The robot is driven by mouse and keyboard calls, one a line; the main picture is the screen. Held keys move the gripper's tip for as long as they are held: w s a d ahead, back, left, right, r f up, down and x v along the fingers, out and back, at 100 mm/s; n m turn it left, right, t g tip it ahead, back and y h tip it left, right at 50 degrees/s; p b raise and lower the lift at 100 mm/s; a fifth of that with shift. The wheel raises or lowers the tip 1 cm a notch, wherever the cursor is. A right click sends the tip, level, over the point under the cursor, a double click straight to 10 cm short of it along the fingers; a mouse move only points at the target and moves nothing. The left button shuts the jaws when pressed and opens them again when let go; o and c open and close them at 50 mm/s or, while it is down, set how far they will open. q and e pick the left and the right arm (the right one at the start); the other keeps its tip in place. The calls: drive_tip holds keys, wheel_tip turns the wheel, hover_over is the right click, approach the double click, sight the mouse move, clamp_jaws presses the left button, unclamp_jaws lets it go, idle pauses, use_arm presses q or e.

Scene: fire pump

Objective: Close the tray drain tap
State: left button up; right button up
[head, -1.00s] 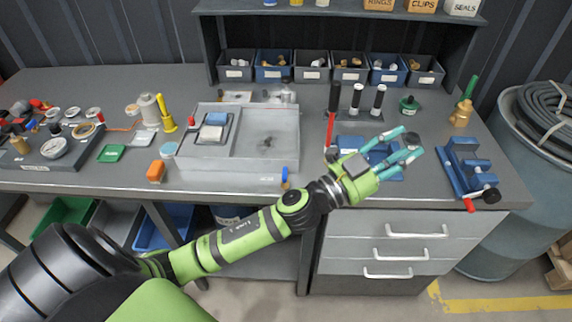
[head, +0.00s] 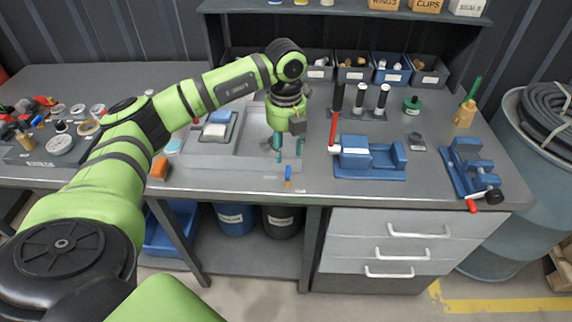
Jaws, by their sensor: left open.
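The grey drain tray (head: 230,162) lies on the bench at centre. The tray drain tap (head: 288,173) is at the tray's front, near its right corner. Its small blue lever stands upright, with a yellowish part below. My left gripper (head: 288,150) points down just behind and above the tap. Its teal fingers are apart with nothing between them, and I see no contact with the tap. My arm hides part of the tray's back. My right gripper is out of view.
Parts bins (head: 430,76) line the back. Drawers (head: 400,228) are below.

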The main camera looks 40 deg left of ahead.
sight(288, 173)
use_arm(q)
wheel_tip(288, 173, down, 6)
drive_tip(key=shift+r+p, duration=0.1)
drive_tip(key=shift+p, duration=0.95)
drive_tip(key=shift+f, duration=0.55)
clamp_jaws()
